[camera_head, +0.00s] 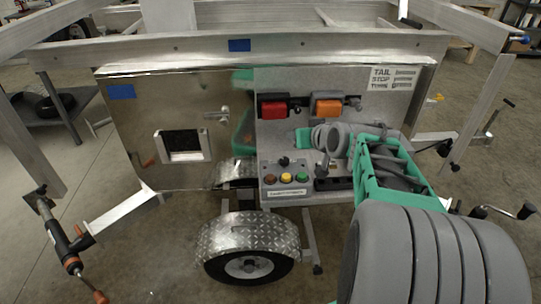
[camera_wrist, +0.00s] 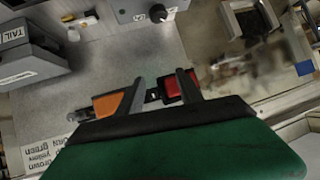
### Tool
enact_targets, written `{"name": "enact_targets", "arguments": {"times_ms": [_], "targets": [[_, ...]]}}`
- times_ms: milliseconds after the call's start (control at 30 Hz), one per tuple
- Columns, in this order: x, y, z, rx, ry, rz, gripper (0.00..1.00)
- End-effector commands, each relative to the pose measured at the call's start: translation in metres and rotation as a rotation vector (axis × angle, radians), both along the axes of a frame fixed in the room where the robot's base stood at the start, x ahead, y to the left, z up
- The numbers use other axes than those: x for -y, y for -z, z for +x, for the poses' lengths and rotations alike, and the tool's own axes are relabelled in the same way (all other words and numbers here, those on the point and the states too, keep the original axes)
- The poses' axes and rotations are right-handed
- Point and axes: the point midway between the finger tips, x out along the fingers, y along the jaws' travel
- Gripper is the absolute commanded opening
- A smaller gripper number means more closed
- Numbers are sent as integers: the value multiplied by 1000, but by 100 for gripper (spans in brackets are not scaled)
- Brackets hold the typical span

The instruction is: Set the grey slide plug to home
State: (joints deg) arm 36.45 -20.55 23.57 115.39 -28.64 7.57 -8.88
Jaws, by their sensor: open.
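I cannot single out the grey slide plug with certainty in either view. A dark block (camera_head: 335,183) sits low on the trailer's grey panel, right of the button box, with a small dark part above it. In the wrist view a dark grey box (camera_wrist: 30,52) with a TAIL label stands at the left edge.
A red lamp (camera_head: 273,106) and an orange lamp (camera_head: 326,105) are mounted above my gripper. A button box (camera_head: 287,178) with coloured buttons and a black knob is at lower left. A wheel fender (camera_head: 248,232) juts out below. Bare floor (camera_head: 165,245) is at left.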

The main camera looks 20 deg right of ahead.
Motion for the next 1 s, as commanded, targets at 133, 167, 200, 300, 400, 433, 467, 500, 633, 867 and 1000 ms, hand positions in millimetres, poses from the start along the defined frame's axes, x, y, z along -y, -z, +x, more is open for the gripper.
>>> {"name": "enact_targets", "arguments": {"times_ms": [133,167,200,300,400,433,467,500,633,867,1000], "targets": [[-34,-10,-13,-91,-39,-2,43],[-41,-11,-16,-111,-46,-2,43],[-48,-11,-21,-136,-53,-3,43],[-67,-13,-33,-198,-71,-5,43],[-85,-16,-48,-261,-89,-9,43],[-90,-17,-53,-279,-92,-10,43],[-96,-18,-57,-297,-99,-11,43],[-102,-19,-64,-323,-102,-12,43],[-119,-22,-85,-395,-118,-20,43],[-134,-22,-108,-470,-127,-25,43],[-135,-21,-110,-476,-126,-25,43]]}}
